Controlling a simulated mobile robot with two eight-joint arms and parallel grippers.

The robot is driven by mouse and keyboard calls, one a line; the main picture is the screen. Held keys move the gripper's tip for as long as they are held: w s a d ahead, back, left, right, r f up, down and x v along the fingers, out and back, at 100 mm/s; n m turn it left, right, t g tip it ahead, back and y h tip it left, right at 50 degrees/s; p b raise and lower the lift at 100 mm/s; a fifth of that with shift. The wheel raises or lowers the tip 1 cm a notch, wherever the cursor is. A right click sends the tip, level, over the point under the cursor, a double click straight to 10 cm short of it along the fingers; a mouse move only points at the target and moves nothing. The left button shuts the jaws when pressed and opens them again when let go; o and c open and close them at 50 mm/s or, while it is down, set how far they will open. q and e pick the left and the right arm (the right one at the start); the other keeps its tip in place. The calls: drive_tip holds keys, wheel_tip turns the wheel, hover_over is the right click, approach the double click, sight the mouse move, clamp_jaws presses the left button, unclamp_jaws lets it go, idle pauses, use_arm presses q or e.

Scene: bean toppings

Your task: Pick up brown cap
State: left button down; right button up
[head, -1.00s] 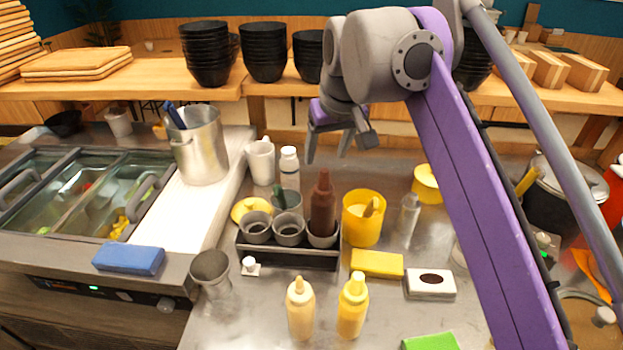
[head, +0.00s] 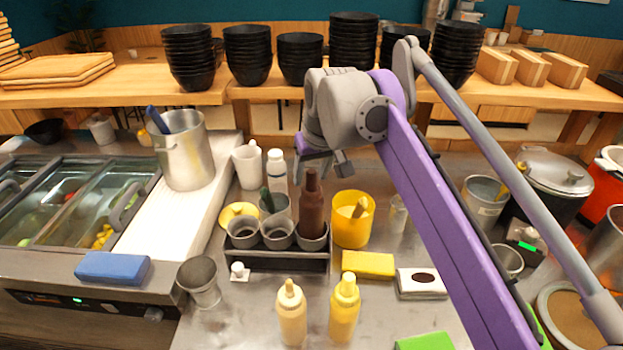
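A dark brown bottle (head: 312,209) stands upright in the right slot of a grey caddy (head: 275,260). Its narrow brown cap (head: 311,180) is at the top. My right gripper (head: 313,172) points down close to the cap, with its fingers apart and nothing visibly held. In the picture the cap overlaps the space between the fingers; I cannot tell whether they are around it or behind it. My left gripper is not in view.
A yellow container (head: 352,226) stands right of the bottle, and a white bottle (head: 277,170) behind left. Two squeeze bottles, pale yellow (head: 291,315) and yellow (head: 344,310), stand in front. A yellow sponge (head: 368,264) lies right of the caddy. Black bowls (head: 302,58) line the back shelf.

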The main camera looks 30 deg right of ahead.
sight(312, 171)
drive_tip(key=c, duration=0.7)
drive_tip(key=shift+r, duration=0.1)
wheel_tip(312, 171, up, 10)
drive_tip(key=shift+f+p, duration=0.25)
drive_tip(key=shift+p, duration=0.9)
drive_tip(key=shift+f+b, duration=1.5)
drive_tip(key=shift+f, duration=0.85)
